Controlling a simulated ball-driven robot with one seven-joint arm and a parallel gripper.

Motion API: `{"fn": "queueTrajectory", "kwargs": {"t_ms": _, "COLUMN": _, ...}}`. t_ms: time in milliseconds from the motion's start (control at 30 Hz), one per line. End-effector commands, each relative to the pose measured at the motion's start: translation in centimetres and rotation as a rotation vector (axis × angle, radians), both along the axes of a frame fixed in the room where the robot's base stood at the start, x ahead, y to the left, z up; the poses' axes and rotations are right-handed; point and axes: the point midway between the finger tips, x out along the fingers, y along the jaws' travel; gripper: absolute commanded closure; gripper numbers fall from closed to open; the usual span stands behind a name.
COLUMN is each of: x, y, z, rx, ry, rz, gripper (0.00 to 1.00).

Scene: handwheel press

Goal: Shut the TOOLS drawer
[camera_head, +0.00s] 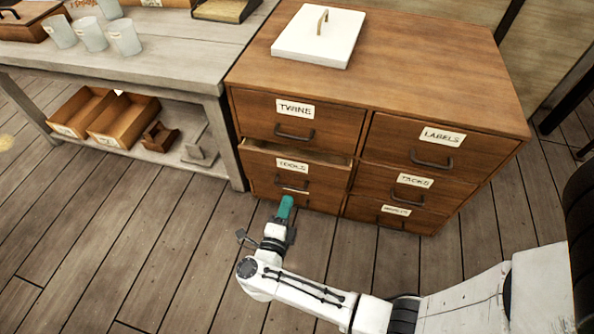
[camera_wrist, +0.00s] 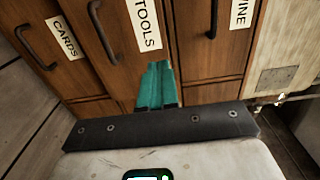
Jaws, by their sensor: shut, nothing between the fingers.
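The TOOLS drawer (camera_head: 272,167) is the middle left drawer of the wooden cabinet. It stands partly open, with a strip of its inside showing above its front. Its label and dark handle show in the wrist view (camera_wrist: 135,55), between the CARDS and TWINE drawers. My gripper (camera_head: 286,201) has teal fingers, which are shut and empty. It is low in front of the cabinet's left column, just below the TOOLS handle in the head view. In the wrist view the fingertips (camera_wrist: 156,66) point at the TOOLS front below its label. I cannot tell whether they touch it.
The TWINE drawer (camera_head: 262,112) above and the LABELS drawer (camera_head: 395,137) look shut. A white lidded slab (camera_head: 300,45) lies on the cabinet top. A grey workbench (camera_head: 150,65) with cups and wooden trays stands at left. The plank floor in front is clear.

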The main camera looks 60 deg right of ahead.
Motion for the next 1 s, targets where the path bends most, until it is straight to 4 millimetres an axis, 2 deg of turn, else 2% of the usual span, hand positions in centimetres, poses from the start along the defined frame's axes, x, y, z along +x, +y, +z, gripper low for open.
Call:
{"fn": "queueTrajectory", "kwargs": {"t_ms": 300, "x": 2.2, "y": -6.0, "z": -0.3, "rx": -0.002, "ry": -0.002, "rz": -0.003, "gripper": 1.0}}
{"fn": "queueTrajectory", "kwargs": {"t_ms": 500, "x": 3.3, "y": -9.2, "z": -0.3, "rx": -0.002, "ry": -0.002, "rz": -0.001, "gripper": 1.0}}
{"fn": "queueTrajectory", "kwargs": {"t_ms": 700, "x": 4.0, "y": -10.9, "z": -0.1, "rx": -0.002, "ry": 0.0, "rz": 0.001, "gripper": 1.0}}
{"fn": "queueTrajectory", "kwargs": {"t_ms": 1000, "x": 4.1, "y": -11.2, "z": 0.0, "rx": -0.002, "ry": 0.002, "rz": 0.002, "gripper": 1.0}}
